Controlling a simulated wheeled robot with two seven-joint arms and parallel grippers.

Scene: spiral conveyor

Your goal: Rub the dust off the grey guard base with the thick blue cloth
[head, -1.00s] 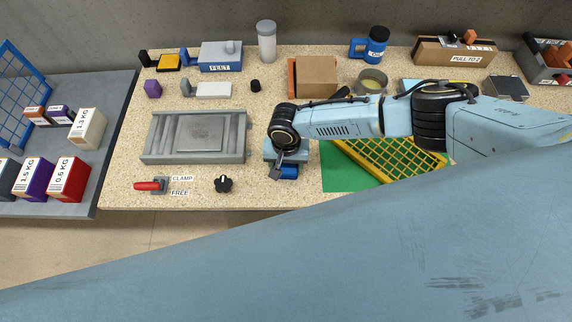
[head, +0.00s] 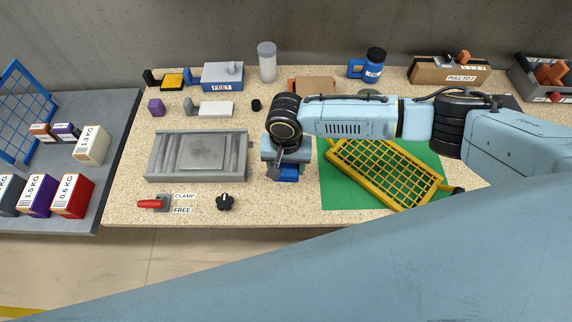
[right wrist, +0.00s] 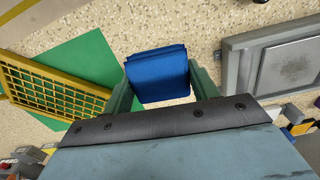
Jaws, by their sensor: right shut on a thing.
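The grey guard base (head: 155,158) lies on the left half of the table, a flat frame with a raised middle plate (head: 202,152). In the right wrist view, dark dust (right wrist: 294,68) shows on that plate; the base is cut off by the right edge there. My right gripper (head: 284,172) is shut on the thick blue cloth (right wrist: 157,72), which hangs between its fingers. The cloth also shows under the gripper in the head view (head: 288,174). Gripper and cloth are just right of the base, apart from it. My left gripper is not in view.
A yellow mesh guard (head: 385,170) lies on a green mat (head: 345,195) to the right. A red-handled clamp (head: 152,203) and a black knob (head: 225,202) are in front of the base. Weights stand on a side table (head: 105,130) at left.

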